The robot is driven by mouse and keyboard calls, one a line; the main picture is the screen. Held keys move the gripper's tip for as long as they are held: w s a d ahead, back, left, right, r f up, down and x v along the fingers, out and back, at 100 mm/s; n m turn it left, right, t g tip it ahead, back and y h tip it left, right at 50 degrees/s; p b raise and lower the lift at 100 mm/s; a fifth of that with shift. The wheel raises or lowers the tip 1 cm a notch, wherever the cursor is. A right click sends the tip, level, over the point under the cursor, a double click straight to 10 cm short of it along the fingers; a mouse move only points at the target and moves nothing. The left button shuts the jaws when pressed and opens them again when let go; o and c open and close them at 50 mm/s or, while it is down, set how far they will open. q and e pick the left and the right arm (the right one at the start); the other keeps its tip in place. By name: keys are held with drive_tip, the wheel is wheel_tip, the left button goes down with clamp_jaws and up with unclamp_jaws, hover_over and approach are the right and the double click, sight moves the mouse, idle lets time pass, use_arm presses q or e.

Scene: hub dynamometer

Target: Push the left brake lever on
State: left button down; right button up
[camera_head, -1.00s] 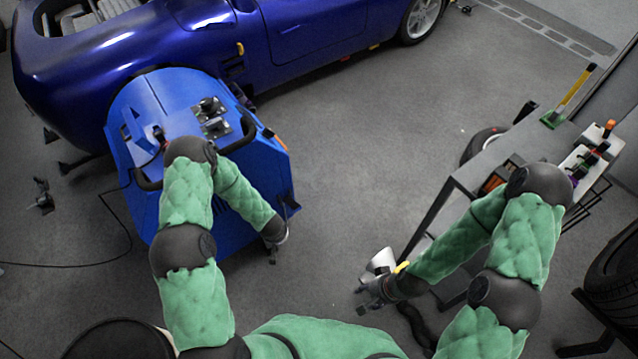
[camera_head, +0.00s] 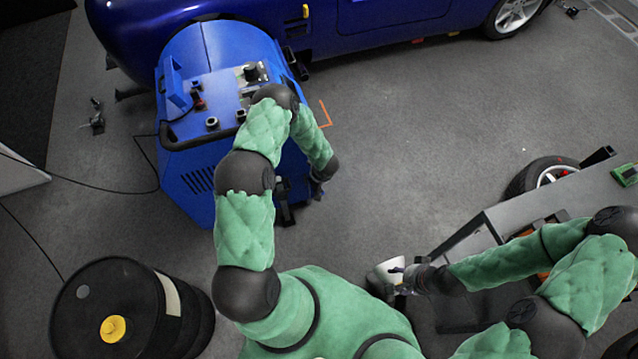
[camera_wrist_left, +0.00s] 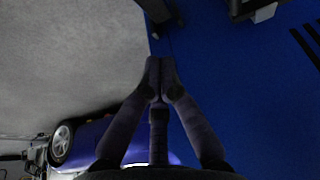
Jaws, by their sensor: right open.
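The blue dynamometer cabinet (camera_head: 200,150) stands at the upper left of the head view, with knobs and switches on top. My left gripper (camera_head: 317,190) hangs low beside its right side. In the left wrist view my left gripper's fingertips (camera_wrist_left: 161,62) meet, with nothing seen between them, near the blue panel's edge. A dark foot-like part (camera_head: 285,212) shows low on the cabinet. A dark part with a grey tab (camera_wrist_left: 264,13) shows at the wrist view's top. I cannot tell which part is the left brake lever. My right gripper (camera_head: 402,280) is open, beside a whitish rounded thing (camera_head: 386,270).
A black drum with a yellow cap (camera_head: 112,328) stands at lower left. A blue car (camera_head: 390,15) is behind the cabinet. A grey bench (camera_head: 530,205) and a wheel (camera_head: 552,172) are at right. A cable crosses the left floor. The middle floor is clear.

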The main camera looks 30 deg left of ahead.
use_arm(q)
drive_tip(key=b, duration=0.4)
hover_over(316, 189)
drive_tip(key=f, duration=0.9)
drive_tip(key=shift+w+f, duration=0.2)
drive_tip(key=shift+f, duration=0.05)
drive_tip(key=shift+s+d+f+b, duration=0.2)
drive_tip(key=shift+f, duration=0.35)
drive_tip(key=shift+s+d+f+b, duration=0.15)
drive_tip(key=shift+f, duration=0.35)
drive_tip(key=shift+s+d+f, duration=0.2)
drive_tip(key=shift+d+f, duration=0.05)
drive_tip(key=shift+f, duration=0.3)
